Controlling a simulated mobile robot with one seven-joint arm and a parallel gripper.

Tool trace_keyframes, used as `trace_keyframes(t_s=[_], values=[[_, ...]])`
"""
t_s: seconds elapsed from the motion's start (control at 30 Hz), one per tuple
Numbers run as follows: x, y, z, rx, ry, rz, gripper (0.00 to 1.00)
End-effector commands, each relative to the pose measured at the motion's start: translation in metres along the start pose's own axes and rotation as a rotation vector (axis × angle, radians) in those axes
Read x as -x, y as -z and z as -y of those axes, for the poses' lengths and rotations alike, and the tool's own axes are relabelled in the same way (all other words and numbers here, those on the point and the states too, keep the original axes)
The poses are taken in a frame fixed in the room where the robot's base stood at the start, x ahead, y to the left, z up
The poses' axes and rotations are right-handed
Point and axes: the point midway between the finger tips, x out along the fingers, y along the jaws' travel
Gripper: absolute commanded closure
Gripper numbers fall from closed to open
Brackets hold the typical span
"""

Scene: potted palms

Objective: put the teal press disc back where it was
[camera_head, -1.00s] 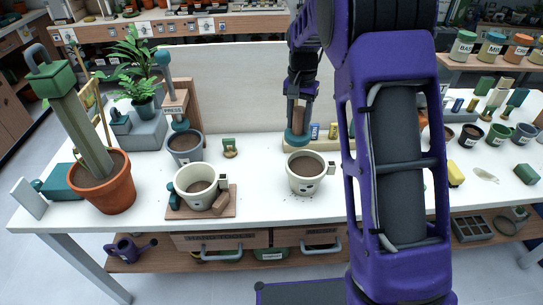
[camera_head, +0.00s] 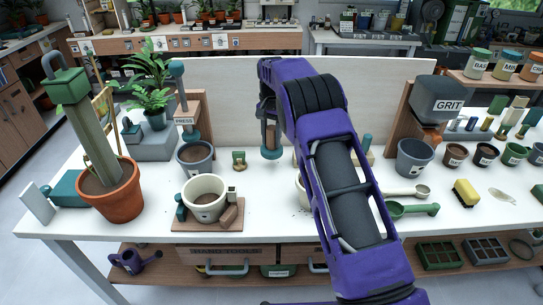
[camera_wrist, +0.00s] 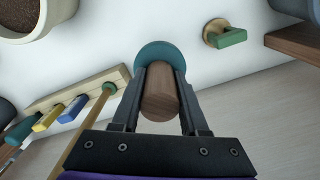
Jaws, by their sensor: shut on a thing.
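The teal press disc (camera_head: 271,153) with its wooden handle hangs upright below my gripper (camera_head: 269,118). My gripper is shut on the wooden handle. In the wrist view, the teal disc (camera_wrist: 147,53) shows beyond the handle, between the fingers. The disc is over the white table, right of a small green-and-brass piece (camera_head: 239,160). I cannot tell whether it touches the table. A pale wooden rack (camera_wrist: 102,82) with blue and yellow pieces and a teal-topped rod lies left of the gripper in the wrist view; my arm hides most of it in the head view.
A grey soil pot (camera_head: 196,158) stands under the PRESS stand (camera_head: 187,121). A white soil cup (camera_head: 206,208) sits on a wooden board. Another soil cup (camera_head: 302,192) is largely behind my arm. A grey pot (camera_head: 414,158) stands under the GRIT hopper. Bare table lies around the disc.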

Motion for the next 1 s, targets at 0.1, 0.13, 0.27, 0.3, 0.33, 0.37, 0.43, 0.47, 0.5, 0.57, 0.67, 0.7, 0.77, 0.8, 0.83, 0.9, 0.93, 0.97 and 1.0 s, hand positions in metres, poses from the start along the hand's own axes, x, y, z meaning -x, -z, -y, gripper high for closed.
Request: trace_keyframes(t_s=[0.1, 0.13, 0.27, 0.3, 0.33, 0.37, 0.43, 0.47, 0.5, 0.57, 0.67, 0.7, 0.77, 0.8, 0.83, 0.9, 0.93, 0.97, 1.0], values=[[-0.012, 0.000, 0.000, 0.000, 0.000, 0.000, 1.00], [-0.015, 0.000, 0.000, 0.000, 0.000, 0.000, 1.00], [-0.034, 0.000, -0.001, 0.000, -0.001, 0.001, 1.00], [-0.041, 0.000, 0.000, 0.001, -0.001, 0.001, 1.00], [-0.046, 0.000, -0.001, 0.001, -0.002, 0.001, 1.00], [-0.051, 0.000, -0.001, 0.001, -0.001, 0.001, 1.00], [-0.057, 0.000, 0.000, 0.001, 0.000, -0.001, 1.00], [-0.058, 0.000, 0.000, 0.001, 0.000, -0.002, 1.00], [-0.058, 0.000, 0.000, 0.001, 0.001, -0.002, 1.00], [-0.057, 0.000, 0.000, 0.001, 0.001, -0.002, 1.00], [-0.057, 0.000, 0.000, 0.001, 0.001, -0.002, 1.00], [-0.058, 0.000, 0.000, 0.001, 0.001, -0.002, 1.00], [-0.060, 0.000, 0.000, 0.001, 0.001, -0.002, 1.00], [-0.062, 0.000, 0.000, 0.001, 0.001, -0.001, 1.00], [-0.062, 0.000, 0.000, 0.000, 0.000, -0.001, 0.55], [-0.061, 0.000, 0.000, 0.000, 0.000, -0.001, 0.42], [-0.061, 0.000, 0.000, 0.000, 0.000, -0.001, 0.37], [-0.061, 0.000, 0.000, 0.000, 0.000, -0.001, 0.31], [-0.061, 0.000, 0.000, 0.000, 0.001, -0.001, 0.26]])
